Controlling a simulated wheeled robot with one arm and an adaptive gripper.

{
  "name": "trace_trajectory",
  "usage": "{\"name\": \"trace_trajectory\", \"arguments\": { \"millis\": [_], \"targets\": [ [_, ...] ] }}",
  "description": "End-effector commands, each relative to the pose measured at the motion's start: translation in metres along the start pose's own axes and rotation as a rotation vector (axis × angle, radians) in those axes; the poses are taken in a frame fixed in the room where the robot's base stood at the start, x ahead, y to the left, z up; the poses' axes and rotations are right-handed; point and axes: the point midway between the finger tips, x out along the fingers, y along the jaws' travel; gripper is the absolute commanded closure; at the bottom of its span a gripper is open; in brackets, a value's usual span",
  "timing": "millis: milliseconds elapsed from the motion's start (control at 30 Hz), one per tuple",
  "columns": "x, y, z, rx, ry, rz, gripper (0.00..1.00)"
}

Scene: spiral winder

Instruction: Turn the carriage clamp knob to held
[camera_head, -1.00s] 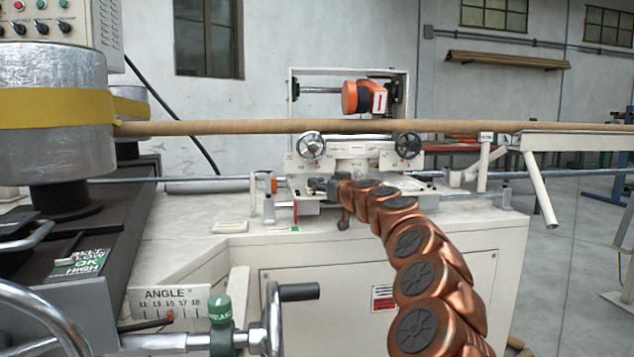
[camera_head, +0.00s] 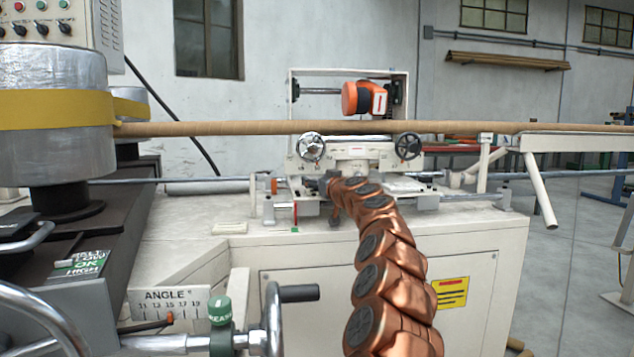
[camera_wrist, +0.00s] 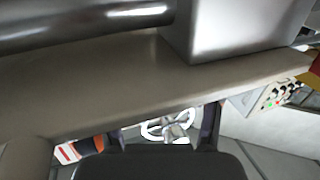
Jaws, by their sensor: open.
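The carriage (camera_head: 350,160) stands on the machine bed under the long brown tube, with a chrome handwheel (camera_head: 312,147) on its left and a dark handwheel (camera_head: 407,146) on its right. A small dark knob-like part (camera_head: 334,222) hangs low at the carriage's front; I cannot tell whether this is the clamp knob, nor read its setting. My gripper (camera_head: 326,184) is at the carriage's front, just above that part, small and partly hidden by my arm. In the wrist view my gripper (camera_wrist: 163,132) has its fingers apart, with a bright ring-shaped metal part visible beyond the gap.
The brown tube (camera_head: 250,128) runs across above the carriage. A crank handwheel (camera_head: 275,318) and green-capped knob (camera_head: 220,310) stand at the front left, by the angle scale (camera_head: 168,303). The bed top (camera_head: 190,215) left of the carriage is mostly clear.

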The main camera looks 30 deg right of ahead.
Motion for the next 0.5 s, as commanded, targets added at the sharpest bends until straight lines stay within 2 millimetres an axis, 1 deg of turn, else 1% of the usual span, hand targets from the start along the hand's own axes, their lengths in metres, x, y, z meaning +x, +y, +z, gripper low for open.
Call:
{"name": "trace_trajectory", "arguments": {
  "millis": [233,500],
  "targets": [
    [0.0001,-0.0002,0.0001,0.001,0.0,-0.001,0.37],
    [0.0001,-0.0004,0.0002,0.001,0.0,-0.001,0.65]
  ]
}}
